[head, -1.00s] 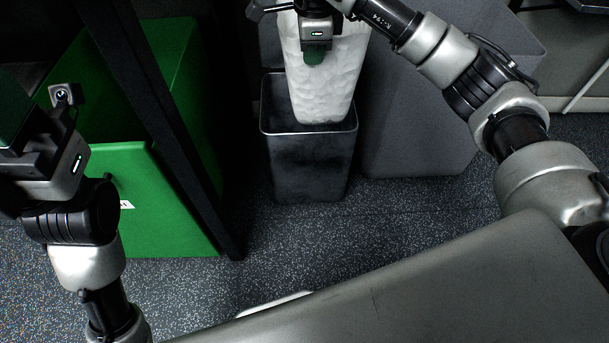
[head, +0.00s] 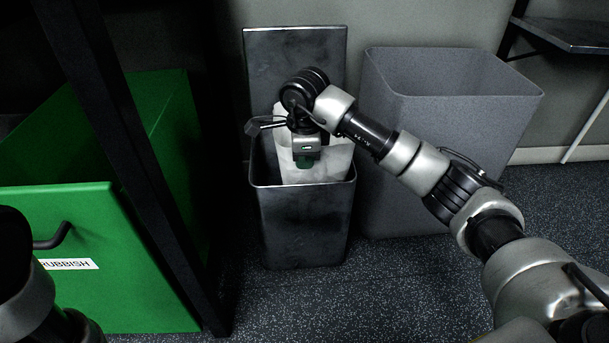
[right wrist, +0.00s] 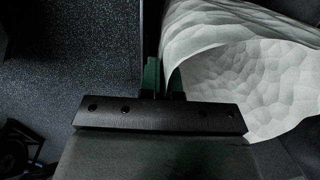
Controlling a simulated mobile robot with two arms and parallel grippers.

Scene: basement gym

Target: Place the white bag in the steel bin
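The white bag (head: 325,163) is partly inside the steel bin (head: 302,225) in the head view. Its lower part is hidden behind the bin's front wall and its top rises above the rim. My right gripper (head: 306,163) is over the bin opening, at the bag's upper front. In the right wrist view, the green fingers (right wrist: 163,80) are close together with the edge of the white bag (right wrist: 265,85) between them. My left gripper is out of the head view; only dark and silver parts of my left arm show at the lower left.
The steel bin's lid (head: 295,55) stands open at the back. A grey bin (head: 440,150) is close on the right. A green bin labelled rubbish (head: 90,290) and a black upright post (head: 140,170) are on the left. The speckled floor (head: 390,290) in front is clear.

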